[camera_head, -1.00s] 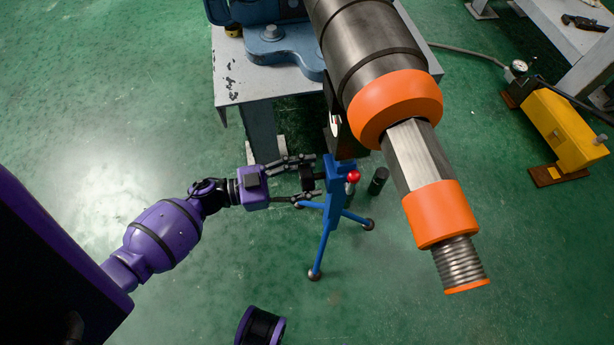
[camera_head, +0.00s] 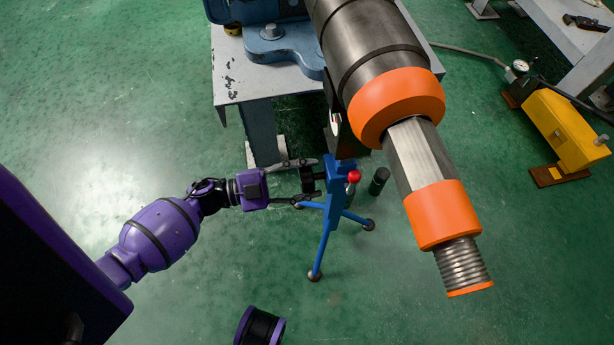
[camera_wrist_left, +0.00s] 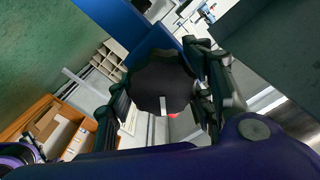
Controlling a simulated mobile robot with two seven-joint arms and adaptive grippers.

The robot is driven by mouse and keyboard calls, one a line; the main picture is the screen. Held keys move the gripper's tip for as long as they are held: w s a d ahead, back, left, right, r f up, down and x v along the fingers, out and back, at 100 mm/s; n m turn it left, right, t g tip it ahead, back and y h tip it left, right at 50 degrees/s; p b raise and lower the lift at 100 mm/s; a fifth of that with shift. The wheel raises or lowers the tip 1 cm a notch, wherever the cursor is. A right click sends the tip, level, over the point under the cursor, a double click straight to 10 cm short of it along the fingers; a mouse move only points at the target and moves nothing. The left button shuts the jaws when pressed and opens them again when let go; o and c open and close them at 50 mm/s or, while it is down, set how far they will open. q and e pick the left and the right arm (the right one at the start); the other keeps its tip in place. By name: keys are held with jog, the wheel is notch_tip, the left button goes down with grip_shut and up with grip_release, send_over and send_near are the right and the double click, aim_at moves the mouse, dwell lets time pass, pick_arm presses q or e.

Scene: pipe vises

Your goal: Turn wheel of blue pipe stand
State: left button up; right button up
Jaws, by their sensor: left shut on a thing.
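The blue pipe stand (camera_head: 333,205) stands upright on the green floor on its splayed legs, with a red knob (camera_head: 354,176) beside its top. Its black wheel (camera_head: 307,180) faces left towards my left arm. In the left wrist view the wheel (camera_wrist_left: 160,84) shows as a dark scalloped disc with a small pale mark near its lower edge. My left gripper (camera_head: 310,182) has one finger on each side of the wheel and is shut on its rim. The left fingers also flank the wheel in the left wrist view (camera_wrist_left: 160,95). My right gripper is not in view.
A grey table (camera_head: 232,85) stands behind. A dark cylinder (camera_head: 379,181) is close to the stand. A yellow unit (camera_head: 567,130) sits far right. The floor left is clear.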

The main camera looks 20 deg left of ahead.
pick_arm(q)
jog(key=shift+s+d+f+m, duration=0.15)
jog(key=shift+m, duration=0.45)
jog(key=o, duration=1.1)
jog(key=v, duration=1.2)
